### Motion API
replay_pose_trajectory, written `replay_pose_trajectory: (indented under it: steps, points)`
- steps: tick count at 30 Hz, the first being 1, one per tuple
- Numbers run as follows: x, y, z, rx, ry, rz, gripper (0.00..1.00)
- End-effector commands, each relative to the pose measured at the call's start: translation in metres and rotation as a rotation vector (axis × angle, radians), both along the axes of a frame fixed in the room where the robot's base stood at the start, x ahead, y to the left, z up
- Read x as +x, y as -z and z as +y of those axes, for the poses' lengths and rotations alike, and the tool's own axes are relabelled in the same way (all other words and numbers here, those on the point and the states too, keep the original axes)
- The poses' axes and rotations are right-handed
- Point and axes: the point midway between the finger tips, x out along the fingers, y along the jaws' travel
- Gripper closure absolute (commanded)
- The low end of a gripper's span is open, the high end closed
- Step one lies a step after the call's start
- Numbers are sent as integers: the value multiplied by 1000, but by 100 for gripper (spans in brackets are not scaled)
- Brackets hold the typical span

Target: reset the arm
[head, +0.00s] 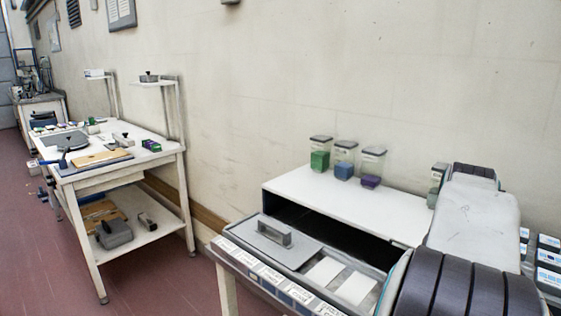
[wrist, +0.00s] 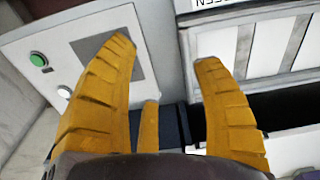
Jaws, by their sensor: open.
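My gripper (wrist: 166,55) shows in the wrist view with ribbed yellow fingers spread wide apart. Nothing is between the fingertips. A third yellow finger part shows lower down between them. My arm (head: 472,217), grey with dark bands, fills the right side of the head view. It reaches in front of the white-topped bench unit and hides part of it. My gripper itself is not visible in the head view.
A pale panel (wrist: 72,23) with a green button (wrist: 38,60) lies beyond the left finger. The bench unit (head: 338,196) carries jars with green, blue and purple contents. Its front tray has a handled grey lid (head: 272,240). Another worktable (head: 165,150) stands left; red floor between is clear.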

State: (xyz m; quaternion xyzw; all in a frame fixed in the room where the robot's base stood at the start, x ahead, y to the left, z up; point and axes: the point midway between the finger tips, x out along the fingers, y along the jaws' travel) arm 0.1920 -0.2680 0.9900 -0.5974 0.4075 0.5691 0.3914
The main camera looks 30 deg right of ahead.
Motion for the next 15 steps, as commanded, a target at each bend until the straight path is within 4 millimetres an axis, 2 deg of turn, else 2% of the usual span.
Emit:
replay_pose_trajectory:
  steps: [1,6,10,15]
  points:
    - [14,3,15,-8,-70,-4,39]
    - [46,15,63,-33,-277,-21,39]
    - [62,26,101,-51,-438,-36,39]
    - [73,41,151,-72,-645,-61,39]
